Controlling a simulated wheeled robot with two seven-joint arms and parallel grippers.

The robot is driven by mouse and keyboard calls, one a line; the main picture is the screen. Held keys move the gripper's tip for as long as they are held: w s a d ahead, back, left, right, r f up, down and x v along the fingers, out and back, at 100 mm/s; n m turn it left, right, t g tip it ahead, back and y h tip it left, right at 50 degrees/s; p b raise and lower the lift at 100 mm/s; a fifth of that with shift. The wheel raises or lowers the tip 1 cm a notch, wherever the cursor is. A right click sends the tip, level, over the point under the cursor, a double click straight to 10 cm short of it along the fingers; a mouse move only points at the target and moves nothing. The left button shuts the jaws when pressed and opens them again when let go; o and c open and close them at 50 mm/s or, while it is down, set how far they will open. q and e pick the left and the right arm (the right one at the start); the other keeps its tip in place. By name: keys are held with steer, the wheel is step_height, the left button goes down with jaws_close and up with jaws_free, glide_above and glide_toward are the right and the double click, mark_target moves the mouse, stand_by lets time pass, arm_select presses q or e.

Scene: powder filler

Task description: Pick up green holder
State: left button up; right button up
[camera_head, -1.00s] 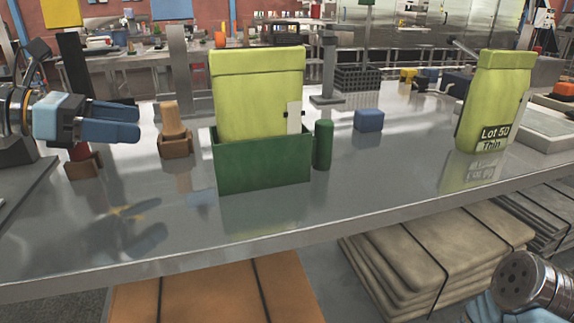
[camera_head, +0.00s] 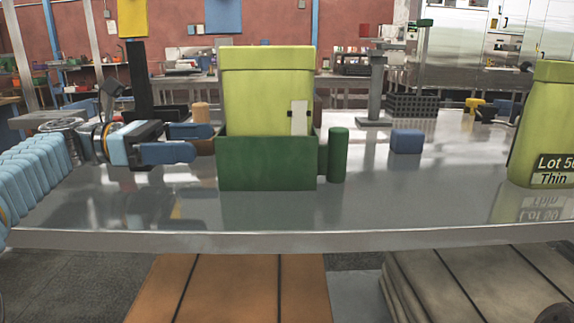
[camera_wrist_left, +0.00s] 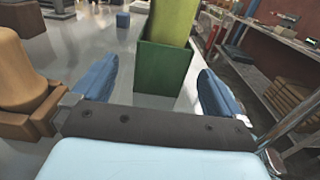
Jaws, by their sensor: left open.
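The green holder (camera_head: 266,165) is an open-topped dark green box on the metal table, with a green cylinder (camera_head: 338,155) at its right side. A yellow-green bag (camera_head: 266,92) stands in it. My left gripper (camera_head: 188,143) is to the left of the holder, open and empty, its blue fingers pointing towards it. In the left wrist view, the holder (camera_wrist_left: 161,70) stands ahead, between and beyond the open fingers (camera_wrist_left: 160,85). A gap shows between fingers and holder. My right gripper is not in view.
A second yellow-green bag (camera_head: 548,120) labelled Lot 50 Thin stands at the right. A blue block (camera_head: 407,141) lies right of the holder. A brown holder with a tan rounded piece (camera_wrist_left: 22,75) is close left of the left fingers. The table front (camera_head: 400,210) is clear.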

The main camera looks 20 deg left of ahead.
arm_select(q)
steer(key=b+x, duration=0.1)
steer(key=x, duration=0.6)
steer(key=shift+d+f, duration=0.2)
steer(key=shift+d, duration=0.1)
steer(key=shift+c, duration=0.2)
steer(key=c, duration=0.9)
steer(key=shift+o, duration=0.2)
steer(key=shift+r, duration=0.1)
